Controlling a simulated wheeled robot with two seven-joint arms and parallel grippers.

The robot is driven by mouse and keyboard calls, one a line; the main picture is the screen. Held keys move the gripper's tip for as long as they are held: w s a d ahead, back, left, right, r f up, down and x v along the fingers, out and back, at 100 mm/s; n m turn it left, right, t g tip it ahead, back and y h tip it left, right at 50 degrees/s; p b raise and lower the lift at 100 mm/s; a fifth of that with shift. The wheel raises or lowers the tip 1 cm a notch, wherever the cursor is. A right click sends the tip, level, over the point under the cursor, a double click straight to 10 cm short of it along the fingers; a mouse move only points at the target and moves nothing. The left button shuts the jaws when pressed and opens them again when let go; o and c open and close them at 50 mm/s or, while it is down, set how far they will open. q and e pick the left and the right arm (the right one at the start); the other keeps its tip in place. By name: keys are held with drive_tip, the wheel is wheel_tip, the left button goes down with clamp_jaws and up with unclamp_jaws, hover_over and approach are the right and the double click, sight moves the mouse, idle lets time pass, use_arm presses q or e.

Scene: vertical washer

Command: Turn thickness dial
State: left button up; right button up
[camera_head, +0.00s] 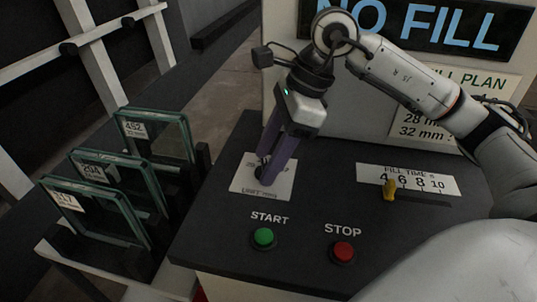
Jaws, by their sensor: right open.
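My right gripper (267,172) reaches down from above onto the white label plate (281,188) at the left of the dark control panel. Its purple fingers are open, with their tips at a small dark dial (262,172). The fingers cover most of the dial and most of the plate's print, so the setting cannot be read. I cannot tell whether the fingertips touch the dial. My left gripper is not in view.
A green START button (264,238) and red STOP button (343,251) sit in front. A yellow knob (390,189) stands at the FILL TIME scale (409,180). A "NO FILL" display (440,28) is behind. Several labelled glass panes (158,137) stand in a rack at left.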

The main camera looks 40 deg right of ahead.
drive_tip(key=shift+c, duration=0.3)
drive_tip(key=c, duration=1)
drive_tip(key=shift+m, duration=0.4)
drive_tip(key=m+t+b, duration=0.1)
drive_tip(key=m, duration=0.1)
drive_tip(key=shift+a+m+h, duration=0.1)
drive_tip(key=shift+m+h, duration=0.2)
drive_tip(key=shift+s+a+m+t+h+b, duration=0.1)
drive_tip(key=shift+m+t+h+b, duration=0.4)
drive_tip(key=shift+m, duration=1.7)
drive_tip(key=shift+r+h, duration=0.1)
drive_tip(key=shift+h, duration=0.2)
drive_tip(key=o, duration=1.1)
drive_tip(key=shift+c, duration=0.2)
